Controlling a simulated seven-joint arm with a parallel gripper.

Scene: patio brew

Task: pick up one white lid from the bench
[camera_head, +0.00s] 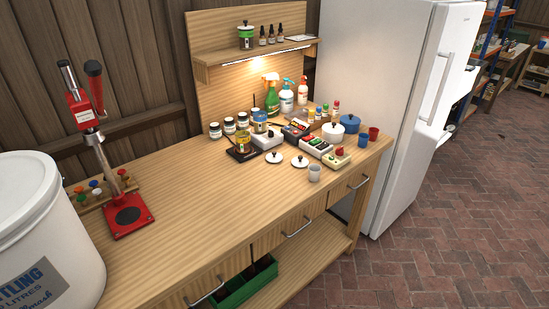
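Two round white lids with dark knobs lie flat on the wooden bench (190,200), right of its middle. One white lid (273,158) is on the left, and the other white lid (299,162) is just to its right, close beside it. A white pot (333,134) with a dark-knobbed lid on it stands farther back to the right. My gripper is not in view.
A red press (128,208) and a big white bucket (45,235) stand left. The bench's middle is clear.

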